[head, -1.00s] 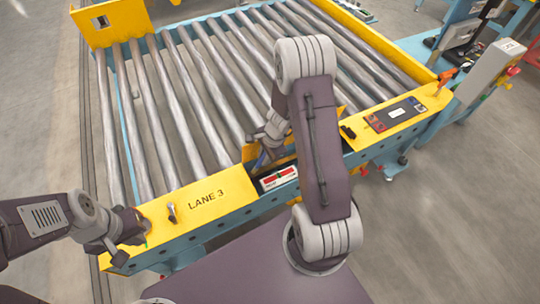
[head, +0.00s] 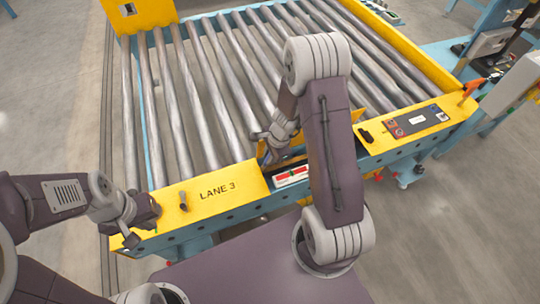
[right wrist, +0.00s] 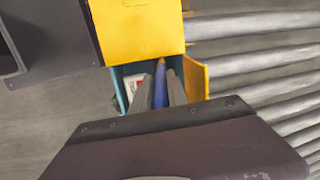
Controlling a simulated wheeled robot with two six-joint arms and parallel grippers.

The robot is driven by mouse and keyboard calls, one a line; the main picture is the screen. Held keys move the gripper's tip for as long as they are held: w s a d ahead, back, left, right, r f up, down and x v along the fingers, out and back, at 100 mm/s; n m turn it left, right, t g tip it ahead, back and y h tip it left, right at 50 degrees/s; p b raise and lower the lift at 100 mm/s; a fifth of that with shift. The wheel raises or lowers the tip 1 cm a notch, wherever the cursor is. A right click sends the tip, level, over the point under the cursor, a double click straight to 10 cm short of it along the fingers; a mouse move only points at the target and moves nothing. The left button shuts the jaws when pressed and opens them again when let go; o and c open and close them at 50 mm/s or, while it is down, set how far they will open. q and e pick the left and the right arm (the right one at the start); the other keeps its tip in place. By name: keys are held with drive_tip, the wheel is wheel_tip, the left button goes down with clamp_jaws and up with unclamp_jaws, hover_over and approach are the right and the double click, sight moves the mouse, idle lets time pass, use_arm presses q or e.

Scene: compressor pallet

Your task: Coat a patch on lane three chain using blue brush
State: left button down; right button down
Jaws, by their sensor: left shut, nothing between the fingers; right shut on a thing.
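The LANE 3 side rail (head: 232,188) is yellow and runs along the near edge of the roller conveyor. My right gripper (head: 272,150) is partly hidden by its arm, at a gap in this rail beside a raised yellow flap. In the right wrist view its fingers (right wrist: 160,92) are shut on the blue brush (right wrist: 160,85), a slim blue handle pointing into the gap. The brush tip is not clear and the lane three chain cannot be made out. My left gripper (head: 140,212) is shut and empty at the rail's left end.
Grey rollers (head: 215,90) fill the conveyor behind the rail. A red-and-white label box (head: 292,176) sits below the gap. A control panel (head: 412,120) is on the rail to the right. A small lever (head: 183,201) stands left of the lettering.

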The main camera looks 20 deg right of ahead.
drive_tip(key=shift+w+a+p+v, duration=0.15)
drive_tip(key=shift+p+v, duration=0.6)
drive_tip(key=shift+v, duration=0.15)
drive_tip(key=shift+w+a+p+v, duration=0.1)
drive_tip(key=shift+w+p+v, duration=0.1)
drive_tip(key=shift+p+v, duration=0.65)
drive_tip(key=shift+w+a+p+v, duration=0.15)
drive_tip(key=shift+p+v, duration=0.5)
drive_tip(key=shift+v, duration=0.3)
drive_tip(key=shift+r, duration=0.35)
